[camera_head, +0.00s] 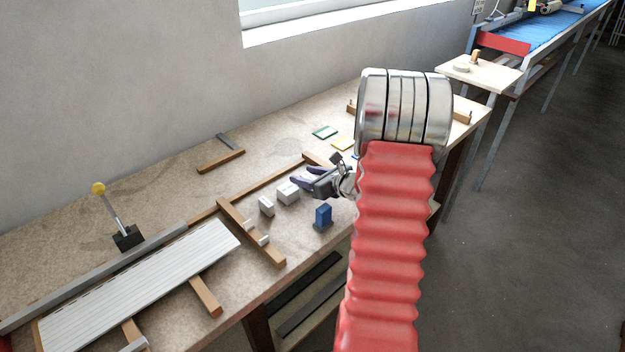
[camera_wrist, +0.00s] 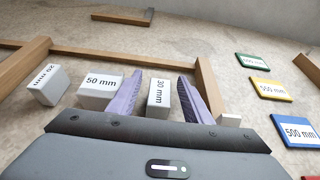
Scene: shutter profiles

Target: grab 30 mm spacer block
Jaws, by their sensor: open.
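The 30 mm spacer block (camera_wrist: 158,97) is a white block with its label facing up in the wrist view. My gripper (camera_wrist: 160,77) is open, with one purple finger on each side of this block. Gaps show between the block and both fingers in the picture; I cannot tell how far down the fingers reach. In the head view my gripper (camera_head: 301,175) is low over the bench, right of the white blocks, and the 30 mm block is not clearly visible there.
The 50 mm block (camera_wrist: 100,88) stands close beside the left finger, with the 20 mm block (camera_wrist: 47,86) further left. A wooden strip (camera_wrist: 210,88) runs just right of the right finger. Coloured labelled plates (camera_wrist: 268,88) lie further right. A blue block (camera_head: 323,215) stands near the bench's front edge.

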